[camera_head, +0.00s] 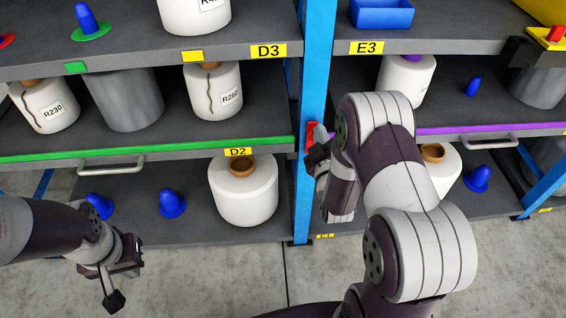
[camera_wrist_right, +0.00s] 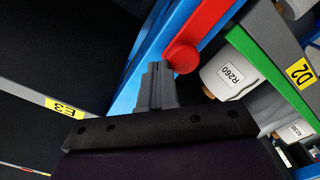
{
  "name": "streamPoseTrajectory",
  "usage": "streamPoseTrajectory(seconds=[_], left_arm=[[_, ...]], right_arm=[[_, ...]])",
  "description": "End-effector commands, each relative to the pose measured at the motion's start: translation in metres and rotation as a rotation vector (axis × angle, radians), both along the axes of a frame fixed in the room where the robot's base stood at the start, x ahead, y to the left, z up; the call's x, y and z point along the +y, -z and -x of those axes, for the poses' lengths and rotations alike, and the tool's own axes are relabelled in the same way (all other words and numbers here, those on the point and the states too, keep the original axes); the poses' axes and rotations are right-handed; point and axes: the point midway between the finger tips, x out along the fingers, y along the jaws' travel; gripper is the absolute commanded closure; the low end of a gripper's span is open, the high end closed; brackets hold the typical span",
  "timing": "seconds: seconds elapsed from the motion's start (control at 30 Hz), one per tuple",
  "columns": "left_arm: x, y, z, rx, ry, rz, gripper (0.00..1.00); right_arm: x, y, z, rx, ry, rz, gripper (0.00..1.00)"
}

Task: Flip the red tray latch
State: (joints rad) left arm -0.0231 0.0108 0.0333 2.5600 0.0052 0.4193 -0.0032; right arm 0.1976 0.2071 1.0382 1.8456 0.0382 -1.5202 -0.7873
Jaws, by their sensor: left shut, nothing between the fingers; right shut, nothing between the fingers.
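The red tray latch (camera_head: 311,136) is on the blue upright post between the two shelf bays, beside the D2 shelf's right end. In the right wrist view the red latch (camera_wrist_right: 201,32) is a long bar with a round knob (camera_wrist_right: 182,57) at its lower end. My right gripper (camera_head: 320,134) is shut and empty in front of the post. Its closed fingertips (camera_wrist_right: 158,70) are just left of the knob; I cannot tell whether they touch it. My right arm partly covers the latch in the head view. My left gripper (camera_head: 112,298) is shut and empty, low at the left, away from the shelves.
The blue post (camera_head: 317,60) stands between the bays. The D2 tray has a green front edge (camera_head: 190,146) and a handle (camera_head: 110,167); the right tray has a purple edge (camera_head: 480,129). White bobbins (camera_head: 213,91) and blue cones (camera_head: 172,203) stand on the shelves. Grey floor in front is clear.

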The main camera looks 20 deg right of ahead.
Motion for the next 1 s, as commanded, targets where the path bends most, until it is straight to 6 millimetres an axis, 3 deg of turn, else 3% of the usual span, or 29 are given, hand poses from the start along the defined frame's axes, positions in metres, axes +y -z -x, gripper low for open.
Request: streamPoseTrajectory(seconds=[0.43, 0.8, 1.0], left_arm=[[0.0, -0.01, 0.0, 0.0, 0.0, 0.0, 1.0], [0.0, -0.018, 0.0, 0.0, 0.0, 0.0, 1.0], [0.0, -0.019, 0.0, 0.0, 0.0, 0.0, 1.0]], right_arm=[[-0.008, -0.01, 0.007, 0.002, -0.001, 0.0, 1.0], [0.006, -0.01, 0.065, 0.001, 0.0, 0.0, 1.0], [0.01, -0.009, 0.08, 0.001, 0.0, 0.0, 1.0]])
